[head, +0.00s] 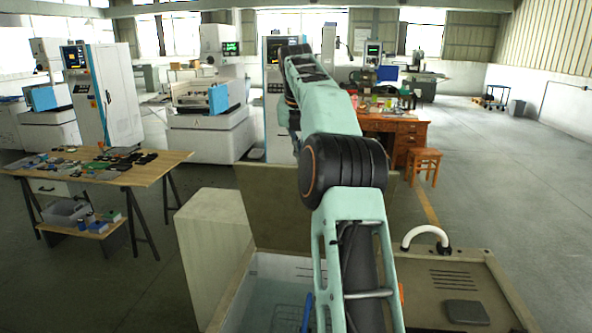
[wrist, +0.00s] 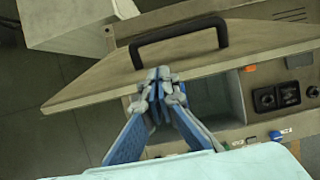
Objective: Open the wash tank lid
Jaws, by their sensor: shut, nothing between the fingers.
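The wash tank lid (head: 272,205) is a flat tan panel standing raised at the back of the tank, partly behind my arm. The wash tank (head: 251,283) is open below it, with pale walls and a wire basket inside. In the wrist view the lid (wrist: 92,82) runs slanting across the picture with a black bar handle (wrist: 180,38) on it. My gripper (wrist: 160,78) is shut and empty, its blue fingers together just below the handle in the picture. I cannot tell whether the fingertips touch the lid. I cannot make out the gripper in the head view.
A tan block (head: 214,240) stands left of the tank. The deck (head: 425,270) at its right carries a white curved hose (head: 425,236) and a dark pad (head: 466,312). A control panel with black switches (wrist: 277,97) shows in the wrist view. A cluttered table (head: 150,167) stands left.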

